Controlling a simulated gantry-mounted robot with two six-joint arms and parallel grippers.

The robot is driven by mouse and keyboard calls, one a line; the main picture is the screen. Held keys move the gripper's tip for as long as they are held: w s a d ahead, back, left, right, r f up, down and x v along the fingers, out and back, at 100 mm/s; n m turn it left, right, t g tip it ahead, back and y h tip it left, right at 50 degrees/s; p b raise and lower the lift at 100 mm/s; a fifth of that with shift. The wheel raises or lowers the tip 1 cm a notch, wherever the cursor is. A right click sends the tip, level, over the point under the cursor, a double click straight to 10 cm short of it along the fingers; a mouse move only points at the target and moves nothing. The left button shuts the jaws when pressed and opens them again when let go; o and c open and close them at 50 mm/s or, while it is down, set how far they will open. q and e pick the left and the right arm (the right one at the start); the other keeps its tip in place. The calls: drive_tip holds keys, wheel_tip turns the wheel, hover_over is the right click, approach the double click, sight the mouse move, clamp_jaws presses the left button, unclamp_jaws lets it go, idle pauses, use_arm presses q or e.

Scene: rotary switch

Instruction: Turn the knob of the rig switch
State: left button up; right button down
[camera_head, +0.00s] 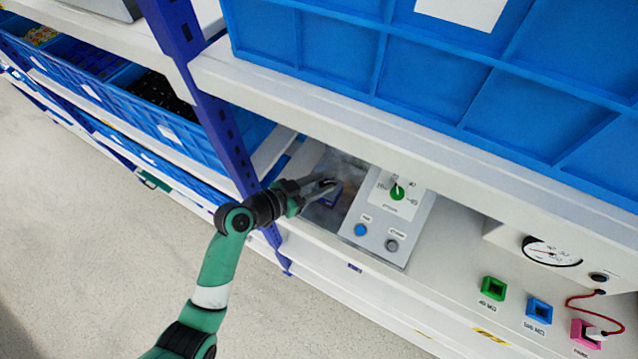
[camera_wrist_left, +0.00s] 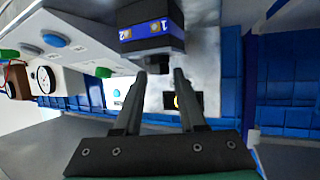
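A dark switch body with a blue band marked 1 and 2 (camera_wrist_left: 152,28) shows at the top of the left wrist view. A short black knob (camera_wrist_left: 157,63) sticks out from it. My left gripper (camera_wrist_left: 160,74) is open, with its two fingertips apart on either side of the knob's end; I cannot tell whether they touch it. In the head view my left gripper (camera_head: 330,186) reaches into the shelf bay in front of a dark blue part of the switch, mostly hidden by the fingers. My right gripper is not in view.
Right of the gripper stands a pale panel (camera_head: 416,218) with a green knob (camera_head: 397,192), a blue button (camera_head: 361,230) and a grey button (camera_head: 392,245). A gauge (camera_head: 551,252) and coloured sockets lie farther right. A shelf edge (camera_head: 420,145) with blue bins runs above.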

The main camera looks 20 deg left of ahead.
use_arm(q)
clamp_jaws()
